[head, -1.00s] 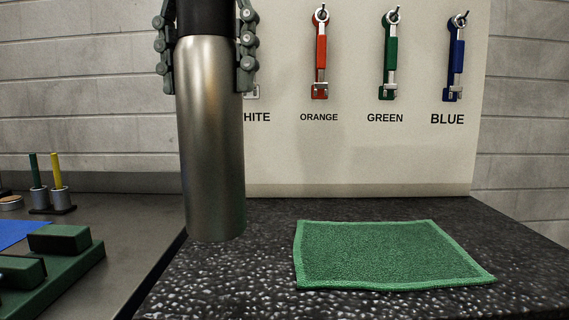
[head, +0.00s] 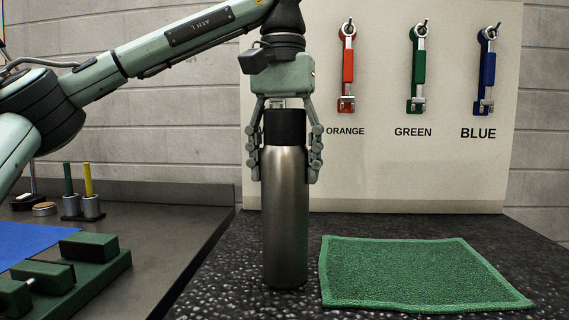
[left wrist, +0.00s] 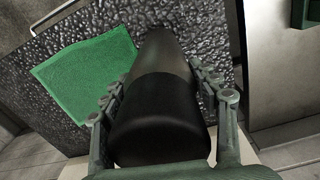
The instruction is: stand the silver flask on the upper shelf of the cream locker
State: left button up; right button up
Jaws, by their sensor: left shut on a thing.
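The silver flask (head: 285,220) has a black cap and is upright in the head view, over the dark speckled counter. My left gripper (head: 285,172) comes down from above and is shut on the flask's upper part, one finger on each side. I cannot tell whether the flask's base touches the counter. In the left wrist view the black cap (left wrist: 160,120) fills the middle, between the fingers of my left gripper (left wrist: 160,95). The cream locker is not recognisable in these frames. My right gripper is not in view.
A green cloth (head: 420,272) lies on the speckled counter (head: 225,290) right of the flask. Orange, green and blue hanging tools (head: 417,70) are on the cream board (head: 380,170) behind. A grey table with green blocks (head: 90,245) is at the left.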

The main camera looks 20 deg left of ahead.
pick_arm(q)
jog(key=shift+r, duration=0.1)
jog(key=o, duration=1.9)
jog(key=shift+c, duration=0.2)
notch_tip(320, 180, up, 11)
jog(key=shift+r, duration=0.2)
jog(key=shift+o, duration=0.6)
jog(key=shift+s+r, duration=0.1)
jog(key=shift+r, duration=0.2)
